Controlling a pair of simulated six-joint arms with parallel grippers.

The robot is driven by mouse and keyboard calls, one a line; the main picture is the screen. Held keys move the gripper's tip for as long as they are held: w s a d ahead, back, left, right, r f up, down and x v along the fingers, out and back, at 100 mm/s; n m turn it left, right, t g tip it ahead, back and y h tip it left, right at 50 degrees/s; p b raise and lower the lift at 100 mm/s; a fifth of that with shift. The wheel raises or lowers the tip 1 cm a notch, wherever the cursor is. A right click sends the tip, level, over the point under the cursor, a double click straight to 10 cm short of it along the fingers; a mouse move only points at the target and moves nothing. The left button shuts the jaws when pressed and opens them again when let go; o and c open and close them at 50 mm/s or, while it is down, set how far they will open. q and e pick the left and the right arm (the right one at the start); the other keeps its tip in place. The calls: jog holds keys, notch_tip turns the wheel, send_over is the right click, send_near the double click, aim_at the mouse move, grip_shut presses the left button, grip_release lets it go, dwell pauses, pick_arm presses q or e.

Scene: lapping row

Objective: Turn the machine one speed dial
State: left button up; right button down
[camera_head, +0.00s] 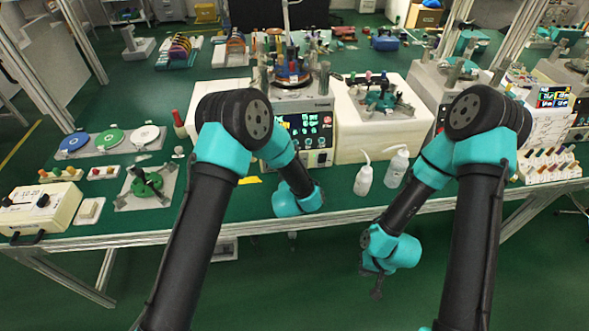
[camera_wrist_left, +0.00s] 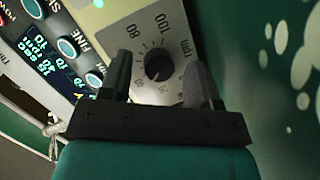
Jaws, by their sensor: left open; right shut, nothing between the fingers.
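The speed dial (camera_wrist_left: 158,66) is a black round knob with a pale pointer line, on a cream panel with a printed rpm scale in the left wrist view. My left gripper (camera_wrist_left: 159,62) is open, with one finger on each side of the dial in the picture; I cannot tell whether they touch it. In the head view my own left arm hides that gripper. Machine one (camera_head: 306,128), with its lit display, stands behind my left wrist. My right gripper (camera_head: 376,292) is shut and empty, low in front of the bench edge.
Two white squeeze bottles (camera_head: 364,178) (camera_head: 397,167) stand right of my left wrist. A cream block (camera_head: 352,143) stands behind them. Colored discs (camera_head: 110,139) and a green fixture (camera_head: 146,184) lie on the left bench. Green bench top is clear between the bottles and machine.

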pick_arm(q)
jog(key=shift+c, duration=0.5)
jog(key=c, duration=0.8)
jog(key=shift+m+y, duration=0.5)
jog(key=shift+m, duration=0.6)
jog(key=o, duration=0.9)
